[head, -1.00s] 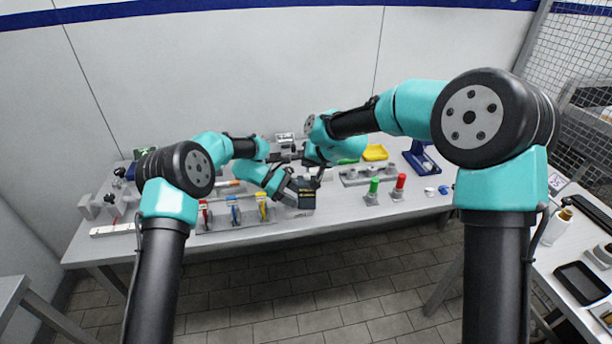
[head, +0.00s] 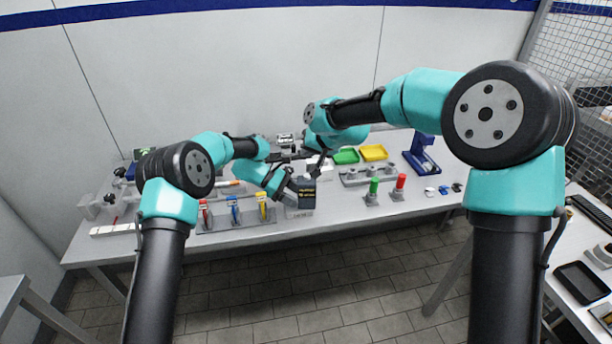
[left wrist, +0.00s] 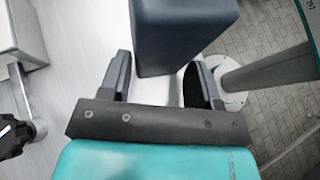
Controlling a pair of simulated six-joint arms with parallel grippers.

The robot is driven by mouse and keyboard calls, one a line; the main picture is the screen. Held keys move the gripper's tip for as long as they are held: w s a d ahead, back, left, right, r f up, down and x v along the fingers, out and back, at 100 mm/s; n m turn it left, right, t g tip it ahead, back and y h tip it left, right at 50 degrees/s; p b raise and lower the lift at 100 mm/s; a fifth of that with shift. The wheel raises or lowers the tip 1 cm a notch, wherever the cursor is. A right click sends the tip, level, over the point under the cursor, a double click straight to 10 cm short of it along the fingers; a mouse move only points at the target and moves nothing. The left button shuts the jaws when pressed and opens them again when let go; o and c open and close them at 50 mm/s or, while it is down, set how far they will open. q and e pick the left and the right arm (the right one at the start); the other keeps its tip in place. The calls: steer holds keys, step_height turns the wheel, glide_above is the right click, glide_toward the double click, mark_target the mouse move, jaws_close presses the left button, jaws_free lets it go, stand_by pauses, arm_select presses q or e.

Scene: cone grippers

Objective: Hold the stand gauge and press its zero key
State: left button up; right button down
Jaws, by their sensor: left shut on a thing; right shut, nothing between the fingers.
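The stand gauge appears to be the dark box with small yellow markings (head: 303,196) on a pale base at the front edge of the table, in the middle of the head view. My left gripper (head: 292,188) is shut on it from the left. In the left wrist view the dark block (left wrist: 185,32) stands at and beyond the fingertips (left wrist: 163,75). My right gripper (head: 317,172) is shut and empty, just above and behind the gauge; its tips are small and partly hidden. I cannot make out the zero key, nor whether anything touches it.
Red, blue and yellow items (head: 234,214) stand in holders left of the gauge. Green (head: 373,190) and red (head: 399,187) pieces stand to the right.

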mark_target(305, 177)
arm_select(q)
steer(key=o, duration=0.8)
step_height(305, 177, up, 10)
steer(key=shift+r, duration=0.1)
stand_by(0.4)
